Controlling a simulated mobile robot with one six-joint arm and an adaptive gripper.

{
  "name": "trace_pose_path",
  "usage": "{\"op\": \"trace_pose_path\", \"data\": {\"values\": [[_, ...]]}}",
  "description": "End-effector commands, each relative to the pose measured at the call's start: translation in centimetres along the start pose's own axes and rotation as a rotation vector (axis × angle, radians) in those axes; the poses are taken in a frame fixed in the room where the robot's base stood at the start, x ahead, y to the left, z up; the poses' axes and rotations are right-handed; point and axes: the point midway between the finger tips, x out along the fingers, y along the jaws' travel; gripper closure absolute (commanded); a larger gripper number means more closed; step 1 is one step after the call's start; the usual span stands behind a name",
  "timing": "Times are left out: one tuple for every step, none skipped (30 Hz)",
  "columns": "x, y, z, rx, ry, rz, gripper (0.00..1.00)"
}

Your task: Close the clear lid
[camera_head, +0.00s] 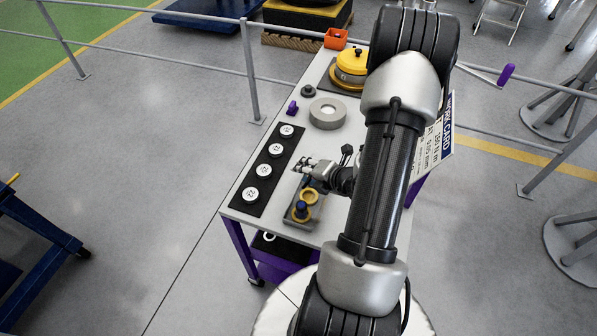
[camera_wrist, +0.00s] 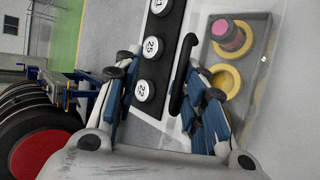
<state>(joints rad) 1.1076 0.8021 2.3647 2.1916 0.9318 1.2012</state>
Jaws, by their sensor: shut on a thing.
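A small grey case (camera_head: 290,217) lies on the worktable, with yellow rings and a dark blue piece inside. In the wrist view the contents show through a clear, faintly tinted sheet, which looks like the clear lid (camera_wrist: 266,60). Its exact angle is hard to tell. My gripper (camera_head: 308,168) is at the far end of the case. In the wrist view my gripper (camera_wrist: 160,92) has its fingers around something hard to see, apparently the clear lid. A dark curved bar (camera_wrist: 181,75) shows beside the right finger.
A black strip with several numbered white discs (camera_head: 264,171) lies left of the case. A grey ring (camera_head: 327,114), a purple piece (camera_head: 292,107) and a yellow pot (camera_head: 351,66) stand farther back. A work card (camera_head: 437,140) stands on the right. Railings surround the table (camera_head: 228,198).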

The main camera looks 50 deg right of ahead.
Motion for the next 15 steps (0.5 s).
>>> {"op": "trace_pose_path", "data": {"values": [[-1.4, 0.1, -1.2, 0.005, 0.027, 0.001, 0.72], [-2.1, 0.2, -1.2, 0.004, 0.026, 0.003, 0.72], [-3.0, 0.2, -1.1, 0.004, 0.026, 0.004, 0.72], [-3.6, 0.2, -1.0, 0.003, 0.024, 0.004, 0.72], [-4.1, 0.2, -1.1, 0.004, 0.025, 0.005, 0.72], [-4.9, 0.2, -1.0, 0.003, 0.024, 0.005, 0.72], [-5.3, 0.2, -1.0, 0.004, 0.024, 0.005, 0.72], [-5.8, 0.2, -0.9, 0.003, 0.024, 0.005, 0.72], [-6.3, 0.2, -0.8, 0.003, 0.023, 0.005, 0.72], [-6.6, 0.2, -0.8, 0.002, 0.024, 0.005, 0.72], [-6.9, 0.2, -0.8, 0.003, 0.023, 0.004, 0.72], [-7.2, 0.2, -0.8, 0.002, 0.023, 0.004, 0.72], [-7.4, 0.2, -0.8, 0.001, 0.024, 0.004, 0.72], [-7.5, 0.2, -0.8, 0.002, 0.024, 0.004, 0.72], [-7.7, 0.1, -0.8, 0.002, 0.024, 0.004, 0.72]]}}
